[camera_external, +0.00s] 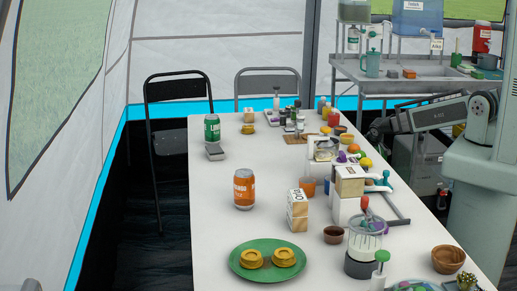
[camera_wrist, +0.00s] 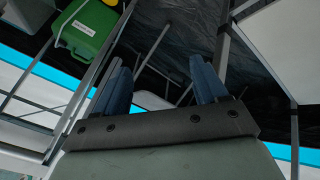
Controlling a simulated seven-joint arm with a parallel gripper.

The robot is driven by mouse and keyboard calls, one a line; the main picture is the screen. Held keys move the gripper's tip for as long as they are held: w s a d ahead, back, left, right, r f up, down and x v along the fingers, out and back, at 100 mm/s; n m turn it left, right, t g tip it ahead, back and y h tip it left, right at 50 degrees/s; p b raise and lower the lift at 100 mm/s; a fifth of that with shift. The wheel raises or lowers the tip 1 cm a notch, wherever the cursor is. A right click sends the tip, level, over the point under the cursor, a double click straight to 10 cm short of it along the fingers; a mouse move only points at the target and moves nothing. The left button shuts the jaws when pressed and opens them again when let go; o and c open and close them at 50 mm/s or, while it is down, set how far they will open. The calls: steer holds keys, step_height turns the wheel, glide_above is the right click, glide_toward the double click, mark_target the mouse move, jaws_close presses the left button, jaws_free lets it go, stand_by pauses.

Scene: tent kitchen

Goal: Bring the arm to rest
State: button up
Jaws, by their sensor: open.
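My arm is at the right in the external view, beside the right edge of the long white table (camera_external: 213,238). My gripper (camera_external: 374,132) is at the arm's left end, close to the table's right edge, small and dark there. In the wrist view my gripper (camera_wrist: 162,76) shows two blue fingers spread apart with nothing between them. Past the fingers are dark floor and metal frame legs. No object touches the fingers.
The table carries a green plate (camera_external: 243,271) with two yellow pieces, an orange can (camera_external: 244,190), a green can (camera_external: 212,128) and a blender (camera_external: 364,245). A metal cart (camera_external: 430,76) stands behind my arm. A green container (camera_wrist: 88,32) shows at upper left in the wrist view.

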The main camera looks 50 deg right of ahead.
steer(key=s+a+f+g+y, duration=0.3)
steer(key=s+a+f+g, duration=0.2)
steer(key=s+a+f, duration=0.95)
steer(key=s+a+g, duration=0.3)
steer(key=s+a, duration=0.1)
steer(key=s, duration=0.6)
steer(key=s+a+f+g+y, duration=0.1)
steer(key=s+a+g, duration=0.2)
steer(key=s, duration=0.8)
steer(key=shift+s+a+f+m+y, duration=0.25)
steer(key=shift+s+a+m+y, duration=0.05)
steer(key=shift+a, duration=0.4)
